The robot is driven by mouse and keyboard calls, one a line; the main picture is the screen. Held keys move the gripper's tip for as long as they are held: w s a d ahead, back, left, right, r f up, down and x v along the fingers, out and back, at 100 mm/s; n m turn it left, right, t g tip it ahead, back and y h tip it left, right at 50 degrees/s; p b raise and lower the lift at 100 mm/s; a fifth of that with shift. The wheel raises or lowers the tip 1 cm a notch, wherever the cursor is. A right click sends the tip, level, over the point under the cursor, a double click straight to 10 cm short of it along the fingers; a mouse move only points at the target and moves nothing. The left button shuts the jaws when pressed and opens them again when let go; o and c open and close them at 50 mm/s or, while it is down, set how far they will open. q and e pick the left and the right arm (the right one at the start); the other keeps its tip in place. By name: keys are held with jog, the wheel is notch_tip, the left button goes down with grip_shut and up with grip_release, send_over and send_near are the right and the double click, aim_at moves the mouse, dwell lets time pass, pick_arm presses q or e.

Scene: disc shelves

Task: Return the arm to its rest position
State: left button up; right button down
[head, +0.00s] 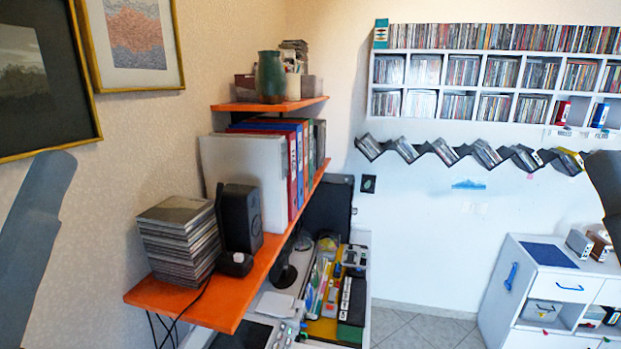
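My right arm (604,185) shows as a dark shape at the right edge of the head view, in front of the wall beside the zigzag rack. Its fingers cannot be made out, and I see nothing held. My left arm (36,235) shows as a grey slanting link at the left edge, in front of the wall below the dark picture. Its gripper is not in view.
White disc shelves (450,88) hang on the far wall, with a black zigzag disc rack (440,153) below. An orange shelf (228,300) with a disc stack (178,238) and speaker (240,218) juts out at left centre. A white cabinet (509,283) stands right. Floor between is clear.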

pick_arm(q)
notch_tip(320, 180, up, 16)
jog(key=p, duration=1.3)
pick_arm(e)
notch_tip(320, 180, up, 16)
pick_arm(q)
notch_tip(320, 180, down, 42)
jog(key=b, duration=4.3)
jog(key=shift+f, duration=0.25)
pick_arm(e)
notch_tip(320, 180, down, 42)
jog(key=shift+f, duration=0.25)
